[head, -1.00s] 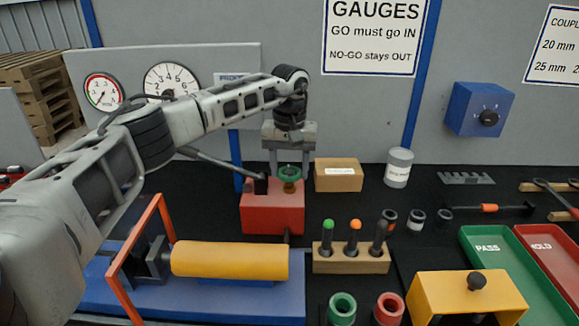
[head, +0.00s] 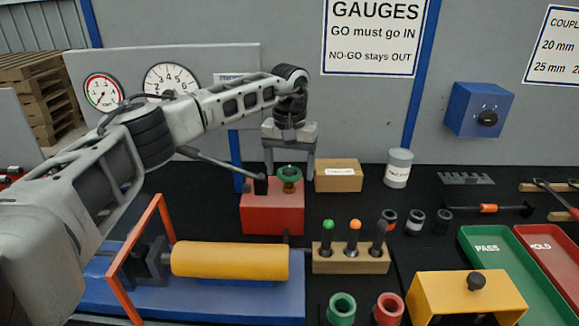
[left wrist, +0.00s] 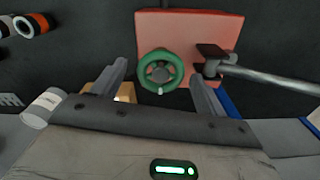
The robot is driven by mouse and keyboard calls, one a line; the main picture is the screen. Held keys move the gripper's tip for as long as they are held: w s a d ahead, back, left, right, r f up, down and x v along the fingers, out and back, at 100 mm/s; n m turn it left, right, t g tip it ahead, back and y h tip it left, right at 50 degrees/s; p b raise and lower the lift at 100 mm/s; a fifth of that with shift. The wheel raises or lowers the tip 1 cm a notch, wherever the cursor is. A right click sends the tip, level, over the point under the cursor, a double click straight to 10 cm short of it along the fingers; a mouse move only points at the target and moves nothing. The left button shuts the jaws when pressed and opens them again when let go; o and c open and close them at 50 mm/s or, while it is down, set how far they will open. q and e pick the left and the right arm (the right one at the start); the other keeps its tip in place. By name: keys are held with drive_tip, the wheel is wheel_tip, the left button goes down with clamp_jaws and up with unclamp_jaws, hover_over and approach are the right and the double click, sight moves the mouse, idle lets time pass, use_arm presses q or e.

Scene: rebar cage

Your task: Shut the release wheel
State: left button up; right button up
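The release wheel (head: 289,172) is a small green ring on a short brass-coloured stem on top of the red pump box (head: 272,214). In the left wrist view the green wheel (left wrist: 143,75) has a dark hub and a small white mark on its rim. My left gripper (head: 290,177) points down over the wheel. Its two fingers are open, one to each side of the wheel, with gaps between. I see no contact. The right gripper is in neither view.
The pump's grey lever (head: 213,162) slants up left of the wheel. A cardboard box (head: 338,176) stands just right of the gripper. A yellow cylinder (head: 230,260) on a blue base lies in front, and a wooden gauge block (head: 350,262) stands front right.

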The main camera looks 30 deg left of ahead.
sight(289, 172)
use_arm(q)
wheel_tip(289, 172, up, 16)
drive_tip(key=b, duration=0.1)
idle(0.5)
